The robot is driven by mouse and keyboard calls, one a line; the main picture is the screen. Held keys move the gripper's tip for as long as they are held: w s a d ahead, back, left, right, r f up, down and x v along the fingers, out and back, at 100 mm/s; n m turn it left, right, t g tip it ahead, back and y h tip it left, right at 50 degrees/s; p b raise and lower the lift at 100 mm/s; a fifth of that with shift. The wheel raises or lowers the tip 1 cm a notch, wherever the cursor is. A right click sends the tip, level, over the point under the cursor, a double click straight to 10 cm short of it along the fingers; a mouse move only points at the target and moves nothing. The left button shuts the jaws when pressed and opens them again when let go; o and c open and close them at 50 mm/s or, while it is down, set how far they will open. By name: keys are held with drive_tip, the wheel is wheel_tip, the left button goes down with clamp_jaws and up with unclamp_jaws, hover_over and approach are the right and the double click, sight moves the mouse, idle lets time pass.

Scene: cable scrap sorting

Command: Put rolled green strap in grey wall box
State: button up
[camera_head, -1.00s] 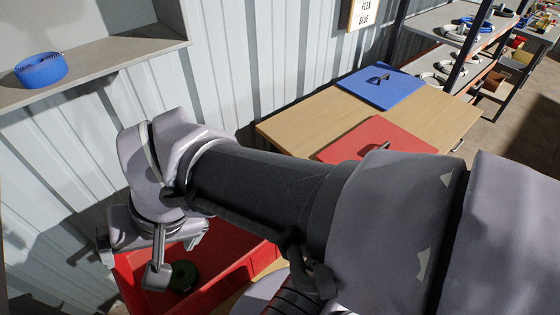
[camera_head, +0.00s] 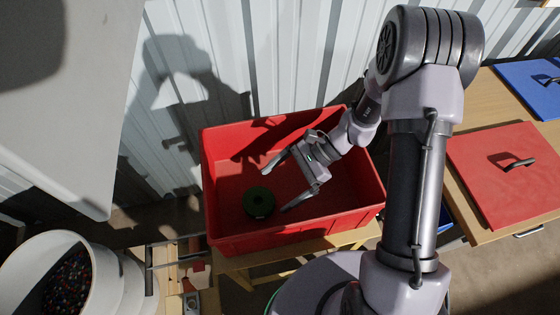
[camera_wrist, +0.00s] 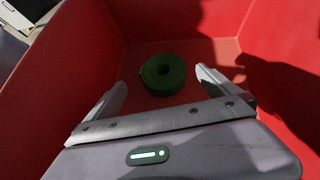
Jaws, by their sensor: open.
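The rolled green strap (camera_head: 258,202) lies flat on the floor of a red crate, near the crate's left side in the head view. In the wrist view the strap (camera_wrist: 163,74) shows just beyond and between my open fingers, with its round centre hole facing up. My gripper (camera_head: 274,186) is open and empty, reaching into the crate from the right, with its fingers pointing at the strap. The strap appears apart from both fingers.
The red crate (camera_head: 230,246) has high walls around my gripper. A grey surface (camera_head: 60,130) juts out at the upper left. A white bucket of coloured granules (camera_head: 30,250) stands at the lower left. A table with red (camera_head: 500,195) and blue (camera_head: 535,92) lids stands right.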

sight(260, 200)
drive_tip(key=b+x, duration=0.1)
drive_tip(key=x, duration=0.1)
drive_tip(key=b+x, duration=0.1)
drive_tip(key=x, duration=0.2)
drive_tip(key=b+x, duration=0.1)
drive_tip(key=x, duration=0.2)
drive_tip(key=shift+w+f+b, duration=0.25)
drive_tip(key=shift+f+b, duration=0.05)
drive_tip(key=shift+f, duration=0.05)
